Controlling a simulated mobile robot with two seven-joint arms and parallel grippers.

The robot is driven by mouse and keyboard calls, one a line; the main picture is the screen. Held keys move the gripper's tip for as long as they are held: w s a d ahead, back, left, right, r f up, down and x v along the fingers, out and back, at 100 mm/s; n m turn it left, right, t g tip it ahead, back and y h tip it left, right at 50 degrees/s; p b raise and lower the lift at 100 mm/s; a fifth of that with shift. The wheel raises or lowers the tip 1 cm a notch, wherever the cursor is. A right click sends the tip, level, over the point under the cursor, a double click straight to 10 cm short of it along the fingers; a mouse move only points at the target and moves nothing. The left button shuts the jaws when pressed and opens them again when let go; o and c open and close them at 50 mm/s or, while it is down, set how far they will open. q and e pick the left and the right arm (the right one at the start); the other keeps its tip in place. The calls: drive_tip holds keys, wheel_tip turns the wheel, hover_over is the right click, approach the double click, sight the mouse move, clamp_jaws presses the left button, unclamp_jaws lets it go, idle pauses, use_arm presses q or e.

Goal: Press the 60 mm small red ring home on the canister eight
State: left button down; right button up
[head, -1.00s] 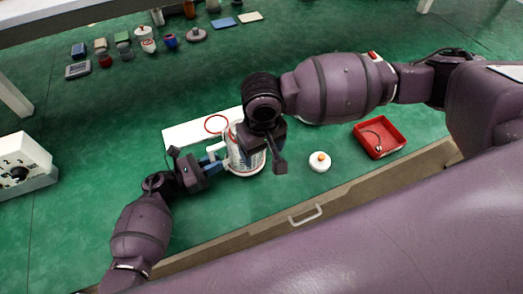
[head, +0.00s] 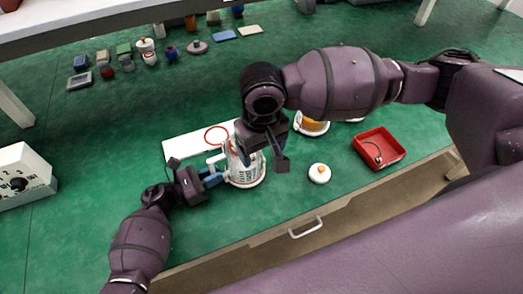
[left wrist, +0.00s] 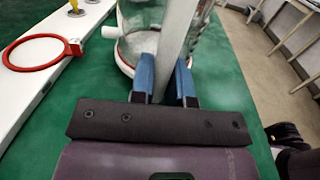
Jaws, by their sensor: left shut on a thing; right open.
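A white round piece with an orange knob (head: 319,173) and a red tray (head: 379,160) holding a small dark item stand to the right. An amber-and-white object (head: 312,124) is partly hidden behind my right arm. Several small containers stand at the back. A numbered white box (head: 22,176) is at left.

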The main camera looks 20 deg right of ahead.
idle(0.4)
use_arm(q)
drive_tip(key=c, duration=1)
unclamp_jaws()
